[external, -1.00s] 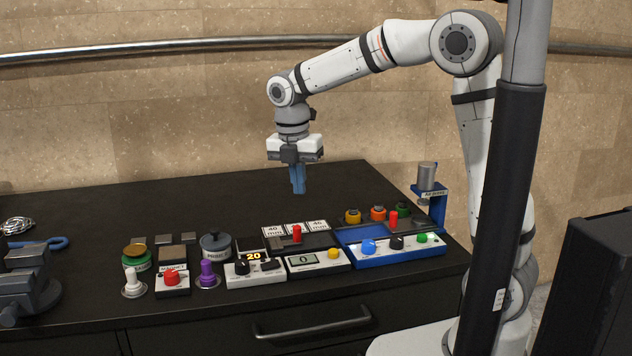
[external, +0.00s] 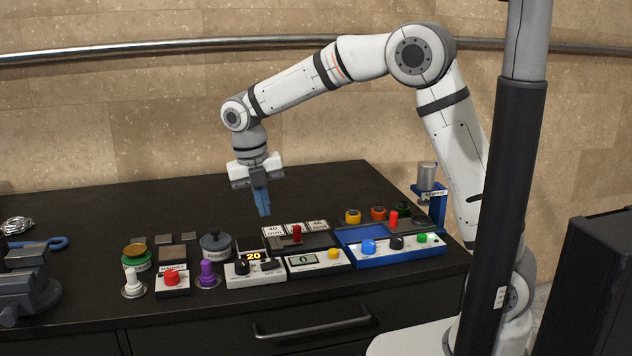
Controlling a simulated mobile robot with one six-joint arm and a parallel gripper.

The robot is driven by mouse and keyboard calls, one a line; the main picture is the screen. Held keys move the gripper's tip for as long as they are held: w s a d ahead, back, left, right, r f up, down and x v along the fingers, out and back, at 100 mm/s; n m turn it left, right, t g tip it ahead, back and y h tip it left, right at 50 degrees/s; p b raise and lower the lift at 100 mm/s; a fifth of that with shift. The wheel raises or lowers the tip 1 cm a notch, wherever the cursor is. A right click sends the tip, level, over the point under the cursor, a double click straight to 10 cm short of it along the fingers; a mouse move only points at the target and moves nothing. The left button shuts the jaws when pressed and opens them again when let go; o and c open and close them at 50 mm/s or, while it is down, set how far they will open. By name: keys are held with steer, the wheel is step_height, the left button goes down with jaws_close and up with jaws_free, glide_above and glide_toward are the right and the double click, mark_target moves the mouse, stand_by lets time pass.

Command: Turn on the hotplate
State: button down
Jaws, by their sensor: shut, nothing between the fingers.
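The unit that looks like the hotplate is a small white box (external: 240,279) in the front row of the black bench. Its lit display (external: 253,255) reads 20 in yellow. A round black knob (external: 241,267) with a white mark is on its front left, and a second dark control (external: 266,266) is at its right. My gripper (external: 264,212) has blue fingers, pressed together and empty. It hangs pointing down above the bench, apart from the box, higher in the picture and slightly right of the display.
A white unit (external: 320,266) with a 0 display, a yellow button and a red peg is just right. A blue station (external: 400,251) with coloured knobs is farther right. A purple-handled stamp (external: 208,276), a grey pot (external: 215,246) and a red-button box (external: 172,284) are left.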

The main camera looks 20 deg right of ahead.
mark_target(277, 262)
steer(key=f, duration=0.4)
steer(key=d+f+p, duration=0.1)
steer(key=f, duration=0.3)
steer(key=d+f, duration=0.1)
steer(key=f, duration=0.3)
steer(key=shift+f, duration=0.35)
steer(key=shift+d+r, duration=0.1)
